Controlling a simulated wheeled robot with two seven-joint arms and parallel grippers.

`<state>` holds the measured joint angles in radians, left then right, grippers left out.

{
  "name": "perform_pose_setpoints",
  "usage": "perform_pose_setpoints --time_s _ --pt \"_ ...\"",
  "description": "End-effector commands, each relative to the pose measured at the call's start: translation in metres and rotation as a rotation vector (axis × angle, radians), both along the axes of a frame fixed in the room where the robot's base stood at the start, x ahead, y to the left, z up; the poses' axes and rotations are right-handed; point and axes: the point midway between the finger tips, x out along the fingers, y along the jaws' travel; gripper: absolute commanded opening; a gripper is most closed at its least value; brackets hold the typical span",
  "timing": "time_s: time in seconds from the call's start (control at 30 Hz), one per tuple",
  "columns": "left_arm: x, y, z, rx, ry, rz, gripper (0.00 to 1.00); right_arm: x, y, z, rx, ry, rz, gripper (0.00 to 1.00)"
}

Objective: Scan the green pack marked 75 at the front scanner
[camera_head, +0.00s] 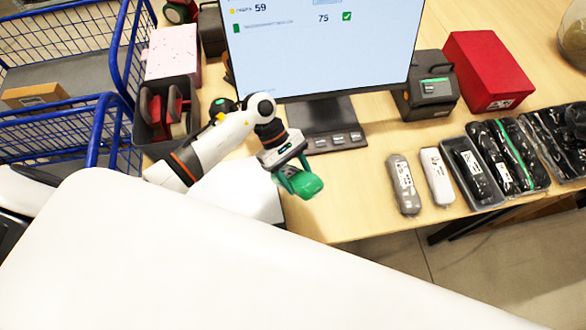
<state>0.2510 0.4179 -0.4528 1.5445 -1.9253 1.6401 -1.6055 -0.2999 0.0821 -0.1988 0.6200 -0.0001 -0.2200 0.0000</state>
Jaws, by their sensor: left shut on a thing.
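My left gripper (288,166) is shut on a green pack (305,184). It holds the pack near the front edge of the wooden table, below the monitor. The pack's marking cannot be read from here. The monitor (320,40) shows "75" beside a green tick box. A small dark device with a green top (222,106) stands behind my left forearm; I cannot tell if it is the front scanner. My right gripper is not in view.
Grey and white packs (403,185) (437,176) lie right of the gripper, beside several black packs in trays (473,172). A black printer-like device (431,97) and a red box (487,72) stand behind. Blue wire carts (107,125) stand left. Bare table (350,208) lies in front.

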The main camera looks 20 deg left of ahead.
Motion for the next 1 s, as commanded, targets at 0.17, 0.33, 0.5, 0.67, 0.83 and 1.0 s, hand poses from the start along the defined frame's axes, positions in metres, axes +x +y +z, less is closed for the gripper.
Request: perform_pose_setpoints --time_s 0.17,0.33,0.5,0.67,0.83,1.0 --pt "-0.018 -0.022 0.029 0.0 -0.002 -0.003 0.29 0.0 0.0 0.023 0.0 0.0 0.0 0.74" --pt "-0.034 -0.043 0.051 0.0 -0.002 -0.004 0.29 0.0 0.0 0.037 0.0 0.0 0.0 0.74" --pt "-0.046 -0.057 0.063 0.0 -0.001 -0.002 0.29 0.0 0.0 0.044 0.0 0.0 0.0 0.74" --pt "-0.048 -0.06 0.064 0.001 0.001 0.001 0.29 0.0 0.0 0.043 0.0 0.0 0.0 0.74" --pt "-0.048 -0.06 0.063 0.0 0.001 0.001 0.29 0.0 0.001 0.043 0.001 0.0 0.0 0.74" --pt "-0.047 -0.06 0.063 0.0 0.001 0.001 0.29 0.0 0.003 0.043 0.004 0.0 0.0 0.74"
